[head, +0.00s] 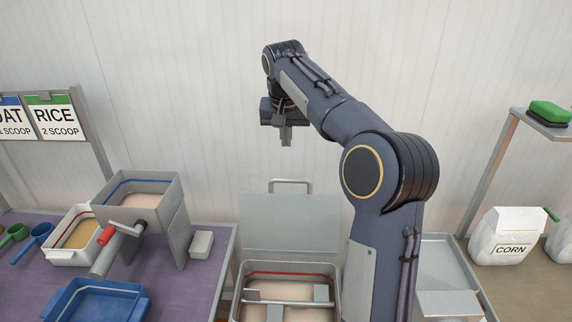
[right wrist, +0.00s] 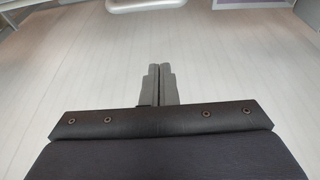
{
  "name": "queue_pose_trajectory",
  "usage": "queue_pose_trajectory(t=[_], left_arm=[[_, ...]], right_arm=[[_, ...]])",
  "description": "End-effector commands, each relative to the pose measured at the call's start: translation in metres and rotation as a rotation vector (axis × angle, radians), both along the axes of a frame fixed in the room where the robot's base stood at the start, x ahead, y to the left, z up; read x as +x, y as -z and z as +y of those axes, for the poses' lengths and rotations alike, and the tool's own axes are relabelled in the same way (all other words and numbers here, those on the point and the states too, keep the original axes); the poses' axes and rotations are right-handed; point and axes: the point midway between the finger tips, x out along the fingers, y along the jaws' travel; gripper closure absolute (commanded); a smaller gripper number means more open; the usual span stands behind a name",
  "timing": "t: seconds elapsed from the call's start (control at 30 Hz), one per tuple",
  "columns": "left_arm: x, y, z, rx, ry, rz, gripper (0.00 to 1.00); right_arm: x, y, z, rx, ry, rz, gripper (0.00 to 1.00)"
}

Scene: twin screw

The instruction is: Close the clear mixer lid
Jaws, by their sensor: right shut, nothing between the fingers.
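The mixer (head: 236,305) stands at the bottom middle of the head view, with a red line inside its wall and pale paddles over light contents. Its clear lid (head: 290,222) stands raised at the back of the tub, with a bar handle (head: 290,183) along its top edge. My right gripper (head: 286,143) is shut and empty, above the lid handle and apart from it in the picture. In the right wrist view its fingers (right wrist: 159,72) are together, and a pale rounded bar, probably the handle, shows at the top edge. My left gripper is not in view.
Left, a purple table (head: 190,285) carries a grey hopper with a red-handled crank, a blue tray (head: 95,302) and scoops. Right, a grey tray (head: 447,262) and a CORN bag (head: 508,237) stand below a shelf. My right arm covers the mixer's right side.

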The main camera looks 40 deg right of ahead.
Motion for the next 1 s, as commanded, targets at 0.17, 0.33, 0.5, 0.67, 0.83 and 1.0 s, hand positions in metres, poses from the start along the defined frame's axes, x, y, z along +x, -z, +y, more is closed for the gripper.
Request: queue_pose_trajectory(t=[0.17, 0.33, 0.5, 0.67, 0.83, 1.0], left_arm=[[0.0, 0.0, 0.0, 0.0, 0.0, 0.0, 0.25], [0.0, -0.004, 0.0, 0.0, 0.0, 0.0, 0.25], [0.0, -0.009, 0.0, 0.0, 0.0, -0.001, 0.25], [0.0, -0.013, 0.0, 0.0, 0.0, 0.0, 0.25], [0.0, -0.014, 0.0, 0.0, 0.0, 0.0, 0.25], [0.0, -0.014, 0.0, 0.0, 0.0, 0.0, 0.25]], right_arm=[[0.006, 0.03, -0.006, 0.003, 0.0, 0.004, 1.0], [0.013, 0.066, -0.013, 0.003, 0.0, 0.004, 1.0], [0.014, 0.087, -0.012, 0.003, -0.004, -0.003, 1.0], [-0.002, 0.086, 0.002, 0.003, -0.003, -0.003, 1.0], [-0.01, 0.086, 0.008, 0.002, -0.003, -0.003, 1.0], [-0.011, 0.087, 0.009, 0.002, -0.002, -0.003, 1.0]])
